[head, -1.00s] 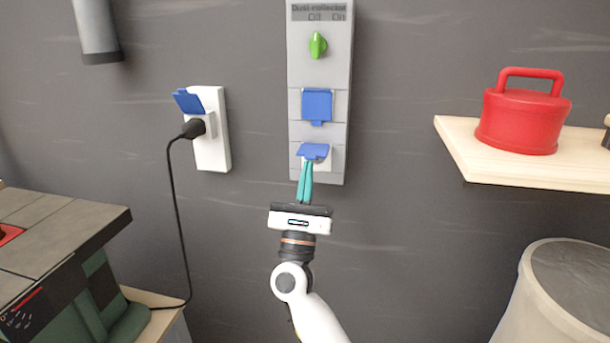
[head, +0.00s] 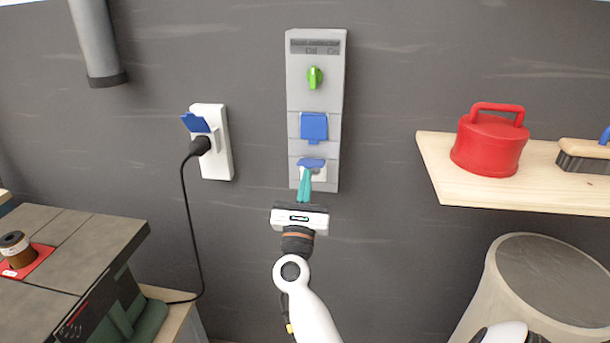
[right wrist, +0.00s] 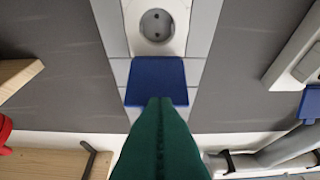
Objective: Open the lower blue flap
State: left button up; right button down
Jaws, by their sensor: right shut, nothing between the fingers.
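The lower blue flap (head: 311,162) is on the grey wall panel (head: 296,130), below the upper blue flap (head: 314,126), which lies closed. The lower flap is lifted and stands out from the panel, with a white socket (head: 319,174) showing beneath it. In the right wrist view, which looks turned upside down, the round socket (right wrist: 156,25) is bare and a blue flap (right wrist: 158,78) borders it. My right gripper (head: 306,176) has its teal fingers shut and empty, with the tips at the lower flap. Whether they touch it is unclear. My left gripper is not in view.
Left of the panel, a white wall outlet (head: 216,160) has a raised blue cover and a plugged black cable. A wooden shelf (head: 445,180) at right carries a red canister (head: 488,145) and a brush (head: 583,157). A machine table (head: 80,228) stands at lower left.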

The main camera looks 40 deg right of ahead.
aim_at(306, 166)
jog(key=shift+w+d+r+p, duration=0.15)
jog(key=shift+r+p, duration=0.25)
jog(key=shift+r, duration=0.75)
jog(key=shift+w+d+r+p, duration=0.15)
jog(key=shift+r+p, duration=0.25)
jog(key=shift+r, duration=0.7)
jog(key=shift+s+a+f, duration=0.2)
jog(key=shift+a+f, duration=0.05)
jog(key=b+v, duration=0.3)
jog(key=v, duration=0.3)
jog(key=shift+s+a, duration=0.25)
jog(key=shift+a, duration=0.05)
